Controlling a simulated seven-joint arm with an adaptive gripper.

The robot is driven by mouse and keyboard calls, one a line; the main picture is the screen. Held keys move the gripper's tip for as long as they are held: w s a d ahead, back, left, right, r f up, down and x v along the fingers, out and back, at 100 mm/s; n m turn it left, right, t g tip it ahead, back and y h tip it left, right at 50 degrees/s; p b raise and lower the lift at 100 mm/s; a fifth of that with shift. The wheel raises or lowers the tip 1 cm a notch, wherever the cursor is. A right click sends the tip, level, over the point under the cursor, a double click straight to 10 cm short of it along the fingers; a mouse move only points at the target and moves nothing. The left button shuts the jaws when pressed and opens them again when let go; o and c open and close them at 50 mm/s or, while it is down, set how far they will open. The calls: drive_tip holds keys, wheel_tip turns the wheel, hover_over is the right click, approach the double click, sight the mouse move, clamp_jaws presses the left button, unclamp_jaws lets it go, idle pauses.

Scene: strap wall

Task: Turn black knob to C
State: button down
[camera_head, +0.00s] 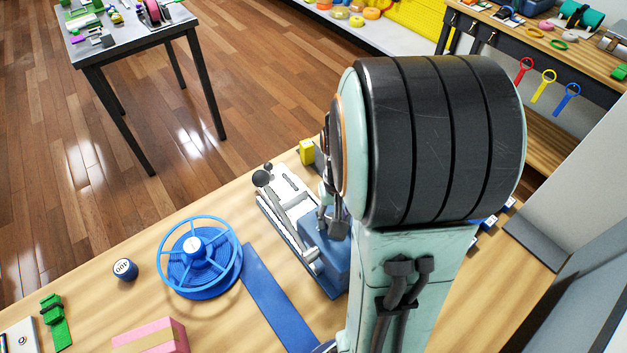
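No black knob with a readable letter C shows in the camera_head view. A white and blue device (290,213) on the wooden table has a long grey lever and a round black ball (262,178) at its far left end. I cannot tell whether this ball is the black knob. My arm's large black and mint link covers the middle right and hides part of the device. Dark metal parts, seemingly my gripper (334,224), show beside the link, over the device's right side. Its fingertips are mostly hidden, so its opening and any contact are unclear.
A blue handwheel (199,255), a dark blue round cap (124,269), a pink block (150,338), a green clamp-like piece (55,320) and a blue strap (275,300) lie on the table (90,295). A yellow block (306,151) stands behind the device. A grey side table (140,45) stands farther back.

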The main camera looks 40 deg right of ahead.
drive_tip(key=n, duration=0.6)
idle(0.6)
drive_tip(key=c, duration=0.7)
unclamp_jaws()
wheel_tip(320, 180, up, 12)
